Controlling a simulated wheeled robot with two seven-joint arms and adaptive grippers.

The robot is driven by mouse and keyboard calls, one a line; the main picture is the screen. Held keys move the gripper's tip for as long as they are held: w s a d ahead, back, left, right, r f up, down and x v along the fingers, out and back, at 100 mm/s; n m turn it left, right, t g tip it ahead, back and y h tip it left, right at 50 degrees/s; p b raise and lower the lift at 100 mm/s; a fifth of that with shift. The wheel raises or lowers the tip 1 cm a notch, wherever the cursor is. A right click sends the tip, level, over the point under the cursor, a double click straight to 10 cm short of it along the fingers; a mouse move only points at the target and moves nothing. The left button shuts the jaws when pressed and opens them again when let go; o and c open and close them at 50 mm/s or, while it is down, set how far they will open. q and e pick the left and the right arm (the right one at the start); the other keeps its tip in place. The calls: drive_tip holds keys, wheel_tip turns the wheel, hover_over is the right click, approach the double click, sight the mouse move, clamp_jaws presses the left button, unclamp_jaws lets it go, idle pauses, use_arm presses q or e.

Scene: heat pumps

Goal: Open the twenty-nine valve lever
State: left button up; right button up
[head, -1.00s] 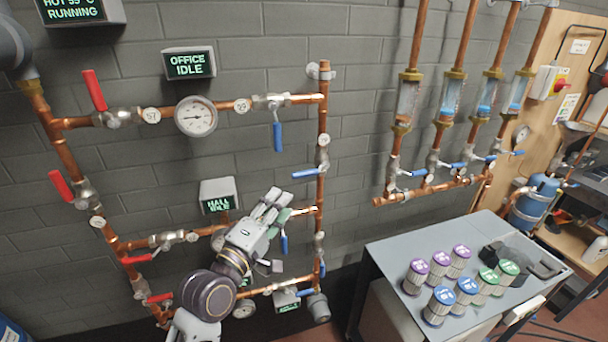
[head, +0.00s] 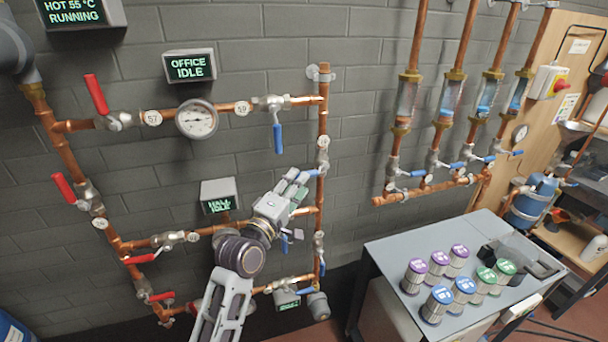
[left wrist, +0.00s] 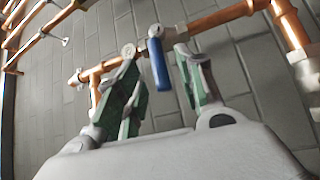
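My left gripper (head: 294,194) is in front of the right end of the hall pipe line. In the left wrist view the gripper (left wrist: 158,70) is open. A blue valve lever (left wrist: 158,63) hangs down from a copper pipe and shows between its two fingers, with gaps on both sides. A round tag (left wrist: 128,50) sits on that pipe left of the lever; its number is not readable. In the head view the gripper partly hides this pipe. Another blue lever (head: 278,138) hangs from the office line above. My right gripper is not in view.
Red levers (head: 96,93) are on the left pipes. A gauge (head: 196,119) sits on the office line. A table (head: 385,250) with several coloured canisters stands at the right. Flow tubes (head: 407,98) and more valves are on the wall behind it.

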sight(311, 172)
use_arm(q)
drive_tip(key=shift+x, duration=2.25)
clamp_jaws()
